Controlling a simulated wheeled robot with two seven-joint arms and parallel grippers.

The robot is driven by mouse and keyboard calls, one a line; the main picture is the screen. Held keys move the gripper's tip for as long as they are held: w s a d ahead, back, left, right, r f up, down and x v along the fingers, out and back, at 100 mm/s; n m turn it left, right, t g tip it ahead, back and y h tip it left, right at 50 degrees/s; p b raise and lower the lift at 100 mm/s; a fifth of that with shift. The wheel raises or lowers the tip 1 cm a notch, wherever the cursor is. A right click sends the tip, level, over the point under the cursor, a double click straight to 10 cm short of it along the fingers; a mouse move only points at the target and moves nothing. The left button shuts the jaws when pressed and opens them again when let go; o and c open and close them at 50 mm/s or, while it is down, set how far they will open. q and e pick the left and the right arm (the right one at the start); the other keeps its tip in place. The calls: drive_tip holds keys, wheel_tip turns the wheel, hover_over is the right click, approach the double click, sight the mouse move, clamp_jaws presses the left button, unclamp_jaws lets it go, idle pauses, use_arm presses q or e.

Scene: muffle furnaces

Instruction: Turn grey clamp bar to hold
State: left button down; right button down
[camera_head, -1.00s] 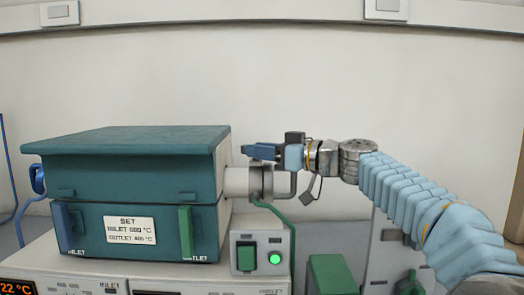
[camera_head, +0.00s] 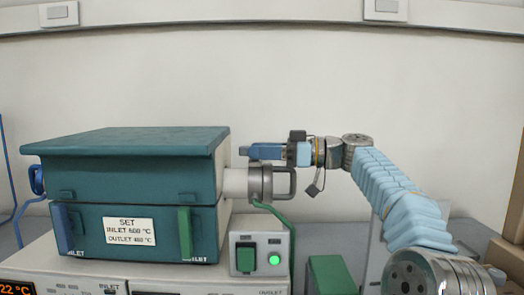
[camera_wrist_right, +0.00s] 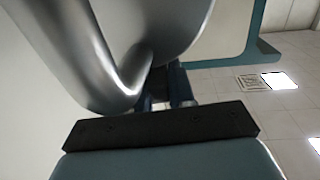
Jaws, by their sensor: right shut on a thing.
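The grey clamp bar (camera_head: 293,182) is a bent loop on the round metal collar at the right end of the teal furnace (camera_head: 140,180). My right gripper (camera_head: 254,152) is at the top of the collar, coming in from the right, with blue fingers. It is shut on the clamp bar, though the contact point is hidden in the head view. In the right wrist view the bar (camera_wrist_right: 105,85) is large and curved, close in front of the dark fingers (camera_wrist_right: 165,95). My left gripper is not in view.
A panel with a green switch and lit green lamp (camera_head: 260,254) stands below the collar, with a green cable beside it. A green block (camera_head: 330,275) is to its right. A plain wall lies behind, and the space above the furnace is free.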

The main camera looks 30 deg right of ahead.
drive_tip(key=c, duration=1)
unclamp_jaws()
drive_tip(key=shift+c, duration=0.2)
drive_tip(key=v, duration=1.3)
drive_tip(key=shift+s+d+b, duration=0.25)
drive_tip(key=shift+d+b, duration=0.05)
